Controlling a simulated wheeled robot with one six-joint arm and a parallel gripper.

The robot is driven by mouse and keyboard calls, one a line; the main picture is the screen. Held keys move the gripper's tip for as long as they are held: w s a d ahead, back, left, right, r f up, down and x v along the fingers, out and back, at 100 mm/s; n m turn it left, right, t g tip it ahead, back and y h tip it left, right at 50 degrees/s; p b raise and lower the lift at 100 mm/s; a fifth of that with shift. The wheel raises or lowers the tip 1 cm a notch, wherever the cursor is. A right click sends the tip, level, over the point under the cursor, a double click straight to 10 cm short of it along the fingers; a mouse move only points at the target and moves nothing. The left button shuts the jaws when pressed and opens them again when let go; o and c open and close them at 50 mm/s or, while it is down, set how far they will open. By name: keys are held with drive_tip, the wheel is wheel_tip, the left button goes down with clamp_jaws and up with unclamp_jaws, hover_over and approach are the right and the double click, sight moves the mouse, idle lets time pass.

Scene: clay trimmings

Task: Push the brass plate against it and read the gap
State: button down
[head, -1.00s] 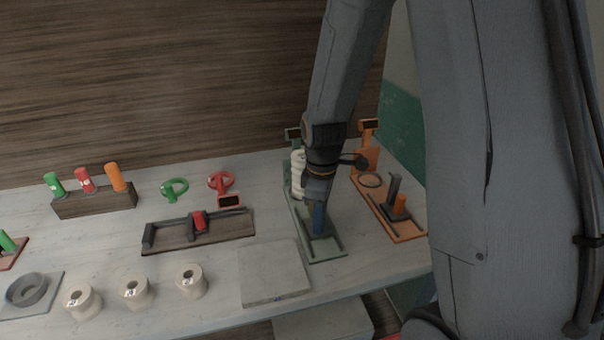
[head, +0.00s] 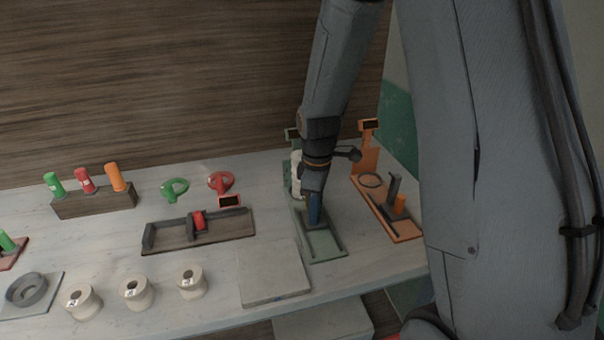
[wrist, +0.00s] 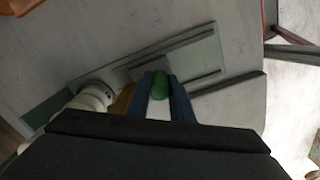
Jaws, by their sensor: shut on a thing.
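The green gauge stand (head: 330,256) lies at the right of the bench, with rails along its base. A white ribbed spool-like piece (head: 296,165) stands at its far end, partly hidden by my arm; it also shows in the wrist view (wrist: 92,97). My gripper (head: 314,216) has blue fingers, shut on a green handle (wrist: 160,84) over the stand. A strip of the brass plate (wrist: 121,103) shows between the white piece and the fingers. I cannot tell whether plate and piece touch. The stand's display (head: 292,134) is mostly hidden behind my arm; no reading shows.
An orange gauge stand (head: 405,235) is close on the right. A dark wooden gauge (head: 180,238) with a red slider is on the left. A grey slab (head: 272,275) lies in front, left of the green stand. Several white spools (head: 191,281) line the front edge.

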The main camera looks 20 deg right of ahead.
drive_tip(key=shift+w, duration=2.05)
idle(1.4)
drive_tip(key=c, duration=0.6)
unclamp_jaws()
drive_tip(key=shift+o, duration=0.2)
wheel_tip(320, 180, up, 7)
drive_tip(key=p, duration=0.5)
drive_tip(key=shift+s, duration=0.1)
